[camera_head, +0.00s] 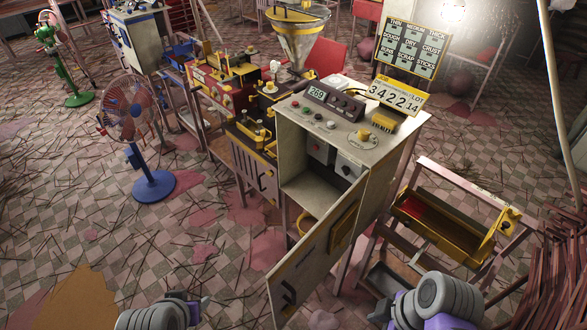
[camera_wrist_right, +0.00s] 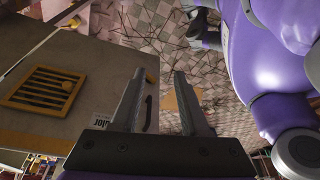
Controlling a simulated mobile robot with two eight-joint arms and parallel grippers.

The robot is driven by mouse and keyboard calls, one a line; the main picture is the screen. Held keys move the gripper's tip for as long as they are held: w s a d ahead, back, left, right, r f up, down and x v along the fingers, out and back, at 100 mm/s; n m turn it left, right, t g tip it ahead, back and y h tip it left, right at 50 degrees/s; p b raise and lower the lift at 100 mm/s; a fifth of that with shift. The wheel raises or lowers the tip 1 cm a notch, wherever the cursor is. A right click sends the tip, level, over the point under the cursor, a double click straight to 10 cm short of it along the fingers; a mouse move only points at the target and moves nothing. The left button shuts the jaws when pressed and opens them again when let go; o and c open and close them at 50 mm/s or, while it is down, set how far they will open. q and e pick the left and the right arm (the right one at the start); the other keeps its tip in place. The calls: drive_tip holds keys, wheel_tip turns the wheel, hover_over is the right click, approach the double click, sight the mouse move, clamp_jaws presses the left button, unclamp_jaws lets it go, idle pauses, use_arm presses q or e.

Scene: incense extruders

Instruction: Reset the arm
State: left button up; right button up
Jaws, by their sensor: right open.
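My right gripper (camera_wrist_right: 160,85) is open in the right wrist view, its two dark fingers apart with nothing seen held between them. I cannot tell whether the fingers touch the door. In the head view my right arm (camera_head: 440,298) is at the bottom right, beside the open door (camera_head: 315,255). My left gripper (camera_head: 195,308) is at the bottom left, apart from the door; its jaws are too small to read.
The control cabinet (camera_head: 320,185) stands open with its door swung toward me. A yellow tray stand (camera_head: 445,235) is on the right, with a bundle of brown sticks (camera_head: 560,270) beyond. A blue-based fan (camera_head: 153,186) stands left. The floor at left is open but littered with sticks.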

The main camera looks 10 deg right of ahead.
drive_tip(key=w+a+m+t+h, duration=0.1)
drive_tip(key=w+m+t, duration=0.3)
drive_tip(key=w+m, duration=0.6)
drive_tip(key=shift+w+a+f+m+h, duration=0.2)
drive_tip(key=shift+f+m+h, duration=0.15)
drive_tip(key=shift+m+h, duration=0.4)
idle(2.4)
